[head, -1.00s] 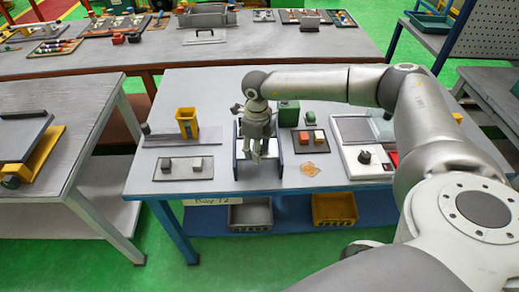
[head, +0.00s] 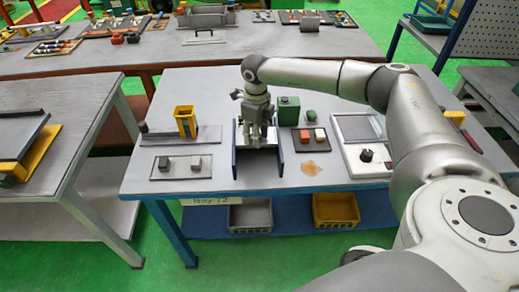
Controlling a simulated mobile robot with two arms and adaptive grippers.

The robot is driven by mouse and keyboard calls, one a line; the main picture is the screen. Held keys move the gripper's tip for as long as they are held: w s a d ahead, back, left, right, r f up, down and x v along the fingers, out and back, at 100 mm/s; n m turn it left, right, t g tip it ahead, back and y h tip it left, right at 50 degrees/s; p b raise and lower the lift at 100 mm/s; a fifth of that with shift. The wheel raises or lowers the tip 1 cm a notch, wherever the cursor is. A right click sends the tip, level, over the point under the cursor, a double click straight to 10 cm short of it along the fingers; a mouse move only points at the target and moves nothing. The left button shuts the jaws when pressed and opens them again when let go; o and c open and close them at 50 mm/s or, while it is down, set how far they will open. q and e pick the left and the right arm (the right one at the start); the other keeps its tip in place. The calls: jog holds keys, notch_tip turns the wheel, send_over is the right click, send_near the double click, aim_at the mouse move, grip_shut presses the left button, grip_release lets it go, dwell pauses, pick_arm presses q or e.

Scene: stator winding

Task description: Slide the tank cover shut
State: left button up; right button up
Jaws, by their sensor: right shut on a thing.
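The tank (head: 281,160) is a small box with dark blue side walls, standing in the middle of the near bench. A pale, shiny surface that looks like its cover shows between the walls, around and behind my gripper. My right gripper (head: 256,143) reaches down between the walls from above. It is shut on what seems to be the cover's handle, but the fingers hide the handle itself. My arm and gripper also hide much of the tank's far part. My left gripper is not in view.
A yellow holder (head: 185,121) and a tray with two small blocks (head: 181,166) stand left of the tank. A green box (head: 289,109), a dark tray with coloured blocks (head: 310,139) and a pale panel with a black knob (head: 367,155) are to the right.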

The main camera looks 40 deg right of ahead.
jog(key=shift+w+d+f+b, duration=0.25)
jog(key=shift+w+d+b, duration=0.55)
jog(key=shift+w, duration=0.25)
jog(key=shift+w+d+f+b, duration=0.25)
jog(key=shift+w+d+b, duration=0.4)
jog(key=shift+w+b, duration=0.3)
jog(key=o, duration=0.5)
jog(key=shift+c, duration=0.2)
jog(key=shift+o, duration=0.5)
jog(key=shift+w, duration=0.2)
jog(key=shift+d+r, duration=0.1)
jog(key=shift+r, duration=0.05)
jog(key=shift+w+d+r+p, duration=0.1)
jog(key=shift+w+r+p, duration=0.05)
jog(key=shift+r+p, duration=2.3)
jog(key=shift+r, duration=0.6)
jog(key=shift+f, duration=0.1)
